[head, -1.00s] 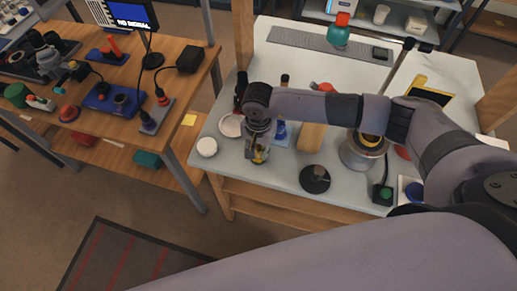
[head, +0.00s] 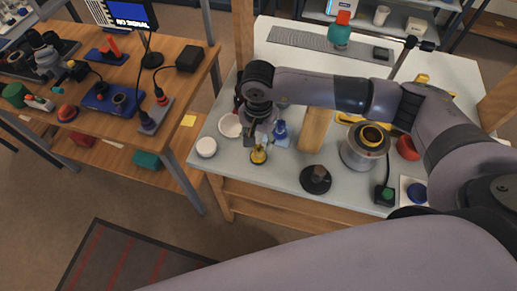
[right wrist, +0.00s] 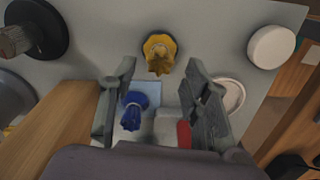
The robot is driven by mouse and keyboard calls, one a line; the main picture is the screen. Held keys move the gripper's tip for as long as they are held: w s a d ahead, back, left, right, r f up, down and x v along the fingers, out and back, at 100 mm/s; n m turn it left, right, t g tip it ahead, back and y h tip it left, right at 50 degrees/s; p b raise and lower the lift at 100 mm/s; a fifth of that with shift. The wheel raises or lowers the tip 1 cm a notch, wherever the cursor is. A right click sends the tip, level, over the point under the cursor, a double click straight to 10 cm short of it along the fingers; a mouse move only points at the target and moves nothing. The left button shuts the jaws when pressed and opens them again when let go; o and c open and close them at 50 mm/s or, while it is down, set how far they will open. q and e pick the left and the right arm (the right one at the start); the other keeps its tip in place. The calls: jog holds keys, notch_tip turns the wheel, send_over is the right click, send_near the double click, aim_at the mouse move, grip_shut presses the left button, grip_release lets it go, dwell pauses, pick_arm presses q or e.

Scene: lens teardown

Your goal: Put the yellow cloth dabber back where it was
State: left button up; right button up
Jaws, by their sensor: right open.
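The yellow cloth dabber (head: 259,155) stands on the pale bench top near its front edge. It also shows in the right wrist view (right wrist: 159,50), just beyond the fingertips. My right gripper (head: 257,132) is open and empty, behind the dabber in the head view. In the right wrist view its two fingers (right wrist: 160,66) are spread apart and I see a gap between them and the dabber. A blue dabber (right wrist: 134,108) stands by a light-blue square (right wrist: 148,90); it also shows in the head view (head: 280,130). My left gripper is out of view.
A white round lid (head: 206,147) and a shallow white dish (head: 230,125) lie left of the dabber. A black disc with a knob (head: 315,181), a wooden block (head: 314,128) and a metal pot (head: 364,150) are to the right. My right forearm spans the bench.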

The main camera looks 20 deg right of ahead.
aim_at(259, 148)
notch_tip(259, 148, up, 7)
jog(key=b, duration=0.1)
jog(key=shift+f, duration=0.15)
dwell(0.5)
